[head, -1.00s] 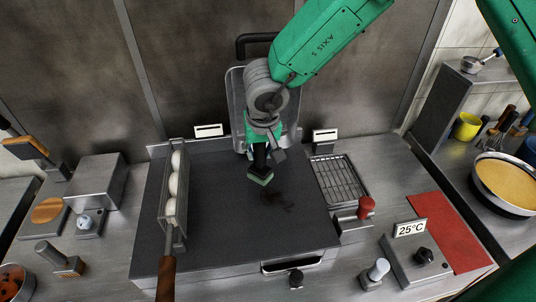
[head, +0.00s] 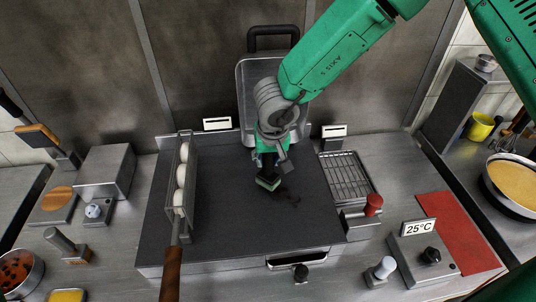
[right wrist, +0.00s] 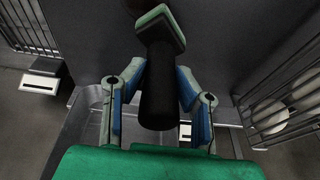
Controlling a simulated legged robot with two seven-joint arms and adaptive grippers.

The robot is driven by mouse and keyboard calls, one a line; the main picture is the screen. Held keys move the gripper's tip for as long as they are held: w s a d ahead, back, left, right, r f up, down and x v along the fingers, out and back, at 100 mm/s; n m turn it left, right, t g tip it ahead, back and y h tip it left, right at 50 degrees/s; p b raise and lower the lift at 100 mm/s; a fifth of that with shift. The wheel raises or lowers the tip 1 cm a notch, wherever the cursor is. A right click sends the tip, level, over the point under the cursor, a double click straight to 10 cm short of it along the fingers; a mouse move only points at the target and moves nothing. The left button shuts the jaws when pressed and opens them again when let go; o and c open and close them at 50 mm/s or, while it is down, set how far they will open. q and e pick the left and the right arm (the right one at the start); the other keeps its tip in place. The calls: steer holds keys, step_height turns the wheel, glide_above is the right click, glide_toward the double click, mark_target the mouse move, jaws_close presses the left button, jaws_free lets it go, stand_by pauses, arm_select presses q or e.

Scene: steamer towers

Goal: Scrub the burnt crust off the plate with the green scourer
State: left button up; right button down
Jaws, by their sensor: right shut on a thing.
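The dark griddle plate (head: 225,235) lies in the middle of the counter. A blackish burnt crust (head: 287,196) marks its right-hand part. My right gripper (head: 269,163) is shut on the black handle of the green scourer (head: 268,183). The scourer's pad is at the upper left edge of the crust; I cannot tell whether it touches the plate. In the right wrist view the fingers (right wrist: 160,75) sit on both sides of the handle, and the scourer pad (right wrist: 161,28) shows beyond them. My left gripper is out of view.
A long-handled wire basket (head: 184,185) with white balls lies along the plate's left side. A wire rack (head: 345,176) and a red knob (head: 374,203) are on the right. An upright metal tray (head: 248,97) stands behind. The plate's front part is clear.

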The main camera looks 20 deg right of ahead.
steer(key=shift+f, duration=0.55)
stand_by(0.7)
steer(key=shift+s+d+r, duration=0.1)
steer(key=shift+s+d, duration=0.35)
steer(key=shift+s, duration=0.3)
steer(key=shift+s+d+r, duration=0.1)
steer(key=shift+s+d, duration=0.3)
steer(key=shift+s, duration=0.3)
steer(key=shift+f, duration=0.1)
steer(key=shift+s+d+f, duration=0.1)
steer(key=shift+s+d, duration=0.35)
steer(key=shift+s, duration=0.35)
steer(key=shift+s+d, duration=0.45)
steer(key=shift+s, duration=0.3)
steer(key=shift+s+d, duration=0.45)
steer(key=shift+s, duration=0.3)
steer(key=shift+s+d, duration=0.45)
steer(key=shift+s, duration=0.25)
